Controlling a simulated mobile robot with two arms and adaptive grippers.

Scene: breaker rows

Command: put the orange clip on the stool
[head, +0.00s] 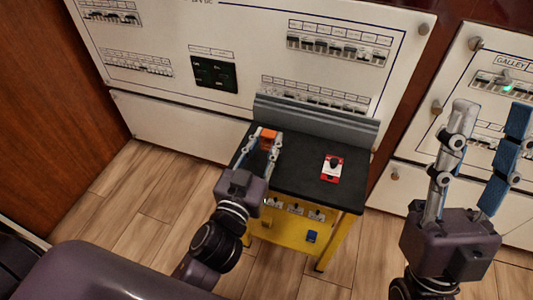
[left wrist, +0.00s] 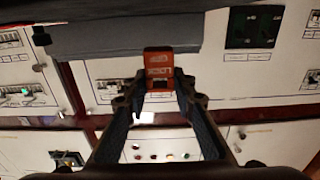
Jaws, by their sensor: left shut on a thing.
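The orange clip (head: 268,138) is between the fingertips of my left gripper (head: 265,147), which is shut on it. In the left wrist view the clip (left wrist: 158,66) shows at the fingertips with lettering on its face. The stool (head: 305,183) has a black top and a yellow body. The clip appears over the left back part of its top; whether it touches the top I cannot tell. My right gripper (head: 490,118) is open and empty at the right, in front of the wall panel and away from the stool.
A red and white card with a dark piece (head: 333,168) lies on the right part of the stool top. A grey raised ledge (head: 318,120) runs along its back. White breaker panels (head: 155,35) stand behind. The middle of the top is clear.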

